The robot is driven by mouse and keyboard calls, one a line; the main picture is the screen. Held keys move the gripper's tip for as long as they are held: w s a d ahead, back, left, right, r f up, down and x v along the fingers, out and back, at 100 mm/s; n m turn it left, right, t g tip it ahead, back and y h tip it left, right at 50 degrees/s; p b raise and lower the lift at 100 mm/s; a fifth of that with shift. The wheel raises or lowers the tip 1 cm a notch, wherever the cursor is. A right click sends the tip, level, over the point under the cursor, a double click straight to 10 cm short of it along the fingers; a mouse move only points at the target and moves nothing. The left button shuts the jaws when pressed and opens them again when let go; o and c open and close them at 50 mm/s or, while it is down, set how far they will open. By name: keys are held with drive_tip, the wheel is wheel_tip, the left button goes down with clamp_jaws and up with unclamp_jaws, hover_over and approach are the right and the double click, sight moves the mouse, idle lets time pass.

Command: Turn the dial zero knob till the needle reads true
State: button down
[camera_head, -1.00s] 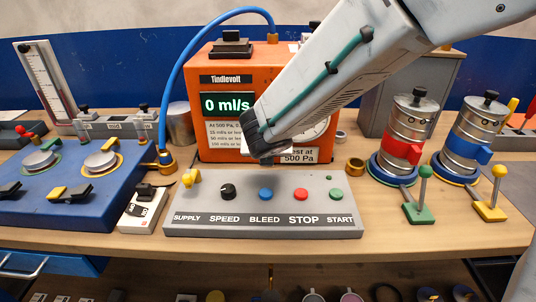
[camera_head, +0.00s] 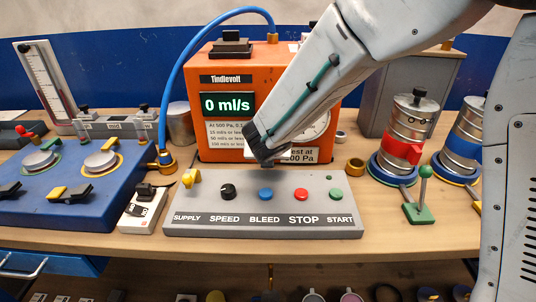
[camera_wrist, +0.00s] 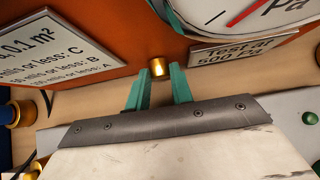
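The orange Tindlevolt box (camera_head: 222,60) stands at the back of the bench. Its round white dial (camera_head: 322,128) is mostly hidden behind my arm in the head view. In the wrist view the dial (camera_wrist: 235,12) is cut off at the top, with part of a red needle (camera_wrist: 247,13) showing; its reading cannot be told. A small brass knob (camera_wrist: 157,67) sits below and left of the dial. My gripper (camera_wrist: 158,78) is open, its two green fingers apart and pointing at the knob, which lies at the gap between their tips. Contact is not clear. In the head view my gripper (camera_head: 267,160) is low before the box.
A grey control panel (camera_head: 262,227) with a yellow supply lever (camera_head: 190,178), black speed knob (camera_head: 228,191) and coloured buttons lies in front. A blue hose (camera_head: 172,85) arches at left. A blue unit (camera_head: 70,207) stands left, red and blue canisters right.

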drive_tip(key=shift+w+d+r+m+y, duration=0.1)
drive_tip(key=shift+m+y, duration=0.2)
drive_tip(key=shift+y, duration=0.3)
drive_tip(key=shift+d+m+y, duration=0.1)
drive_tip(key=shift+m+y, duration=0.2)
drive_tip(key=shift+y, duration=0.3)
drive_tip(key=c, duration=1.2)
unclamp_jaws()
drive_tip(key=shift+c, duration=0.2)
drive_tip(key=shift+v, duration=3.9)
drive_tip(key=shift+d, duration=0.1)
